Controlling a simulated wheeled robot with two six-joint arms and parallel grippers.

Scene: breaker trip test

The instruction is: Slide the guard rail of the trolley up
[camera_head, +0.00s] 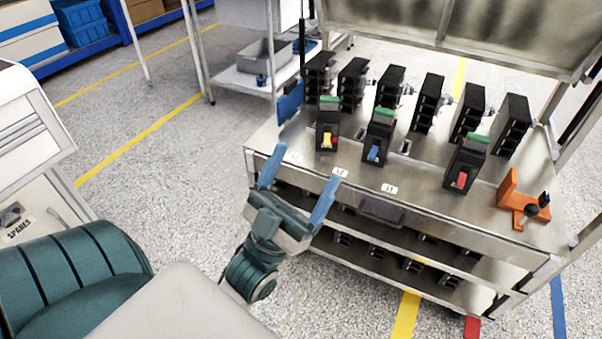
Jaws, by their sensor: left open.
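The trolley (285,165) is a steel bench with shelves, filling the right half of the head view. A metal-framed, see-through panel that looks like the guard rail (440,50) spans the top, above and behind the black units; its top is cut off by the picture edge. My left gripper (298,180) is open and empty, its two blue fingers apart. It is at the trolley's front left corner, well in front of and below the panel. My right gripper is not in view.
Several black breaker units (432,105) stand on the trolley top; the front ones have yellow, blue and red levers. An orange fixture (522,200) sits at its right end. A white cabinet (25,120) stands left. Floor between is clear.

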